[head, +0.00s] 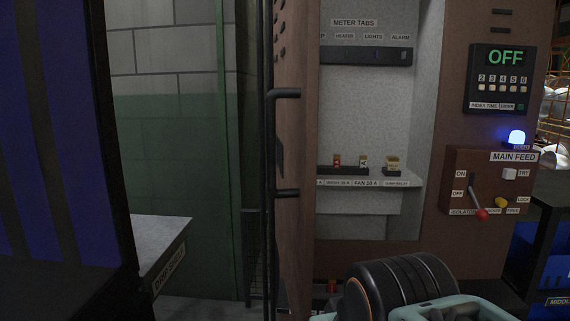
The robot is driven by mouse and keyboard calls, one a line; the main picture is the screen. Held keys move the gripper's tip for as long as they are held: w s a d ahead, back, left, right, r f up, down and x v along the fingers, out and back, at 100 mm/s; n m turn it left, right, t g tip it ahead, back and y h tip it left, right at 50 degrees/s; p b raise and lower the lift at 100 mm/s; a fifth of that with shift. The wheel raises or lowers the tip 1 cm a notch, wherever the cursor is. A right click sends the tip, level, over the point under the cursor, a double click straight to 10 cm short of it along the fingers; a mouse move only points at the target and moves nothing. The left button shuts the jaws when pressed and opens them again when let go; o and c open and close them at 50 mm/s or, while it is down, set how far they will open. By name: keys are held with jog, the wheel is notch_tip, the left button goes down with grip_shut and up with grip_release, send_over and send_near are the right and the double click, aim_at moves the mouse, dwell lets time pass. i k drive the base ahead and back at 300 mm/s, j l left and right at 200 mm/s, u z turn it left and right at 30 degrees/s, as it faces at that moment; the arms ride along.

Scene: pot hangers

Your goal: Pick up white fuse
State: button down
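A small fuse-like piece with a pale body and dark marking (363,161) stands on the dark strip of the cabinet shelf, above a label that seems to read "FAN 10 A". A red and pale fuse-like piece (337,160) stands just left of it. A cream piece (392,164) sits on a dark base to the right. They are too small for me to tell which is the white fuse.
The recess shelf (410,181) is open at the front. A brown door edge (293,220) with dark handles stands left of it. Right are the main feed box (463,170) with a red-knobbed lever and the "OFF" keypad (499,79). A drop shelf (165,240) juts out at left.

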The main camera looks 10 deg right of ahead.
aim_at(362, 162)
jog(key=u, duration=0.5)
jog(key=l+u, duration=0.3)
jog(key=u, duration=0.15)
jog(key=l+u, duration=0.3)
jog(key=u, duration=0.15)
jog(key=k+l+u, duration=0.2)
jog(key=l, duration=0.2)
jog(key=l+u, duration=0.2)
jog(key=l, duration=0.15)
jog(key=k, duration=0.05)
